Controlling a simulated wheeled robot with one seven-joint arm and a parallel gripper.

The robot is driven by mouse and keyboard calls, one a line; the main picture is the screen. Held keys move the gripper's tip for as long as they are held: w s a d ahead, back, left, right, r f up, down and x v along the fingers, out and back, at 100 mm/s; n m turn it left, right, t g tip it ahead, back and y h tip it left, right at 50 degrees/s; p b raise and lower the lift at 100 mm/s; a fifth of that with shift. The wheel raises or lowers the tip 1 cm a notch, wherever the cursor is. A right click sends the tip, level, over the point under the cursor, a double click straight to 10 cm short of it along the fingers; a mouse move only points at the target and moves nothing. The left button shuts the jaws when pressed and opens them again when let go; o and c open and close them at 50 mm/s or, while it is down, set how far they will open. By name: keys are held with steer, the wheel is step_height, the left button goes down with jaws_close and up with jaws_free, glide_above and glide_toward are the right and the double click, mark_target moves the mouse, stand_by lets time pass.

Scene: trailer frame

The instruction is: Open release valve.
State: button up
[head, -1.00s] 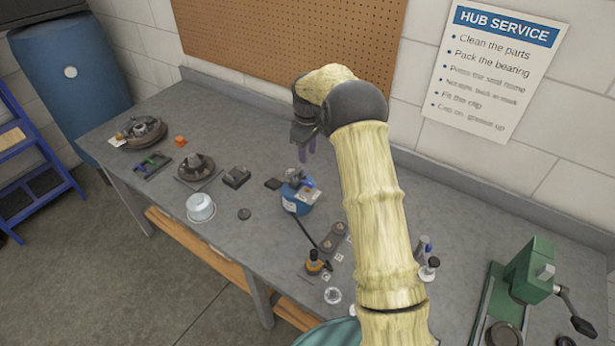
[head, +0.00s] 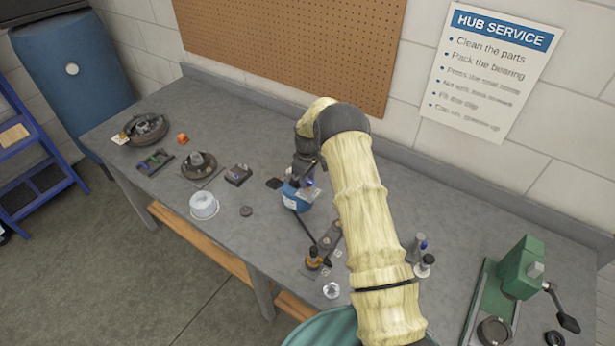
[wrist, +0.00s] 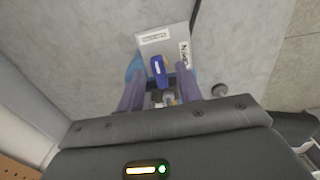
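A blue canister (head: 291,199) with a pale label stands on the bench in the head view, partly hidden by my gripper (head: 304,172). Its blue body also shows in the wrist view, beside a grey plate (wrist: 174,44) with white labels. A blue lever (wrist: 158,70), which looks like the release valve, shows in the wrist view over the plate's near edge. My gripper (wrist: 160,88) is open, its two purple fingers apart on either side of the lever's near end and small metal fittings. I cannot tell whether either finger touches them.
A black hose or handle (head: 305,228) runs from the canister toward a small orange-and-black tool (head: 313,258). A green press (head: 520,268) is at the right.

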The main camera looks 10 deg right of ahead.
jaws_close()
steer(key=shift+m+b, duration=0.4)
steer(key=shift+b, duration=0.15)
steer(key=shift+f+m+b, duration=0.15)
steer(key=shift+m+b, duration=1.05)
steer(key=shift+b, duration=0.05)
steer(key=m+b, duration=0.2)
steer(key=shift+m, duration=0.4)
steer(key=m+b, duration=0.2)
steer(key=m, duration=0.8)
steer(key=m+b, duration=0.1)
steer(key=shift+w+r+m, duration=0.1)
steer(key=shift+r+m, duration=0.15)
steer(key=shift+m, duration=0.15)
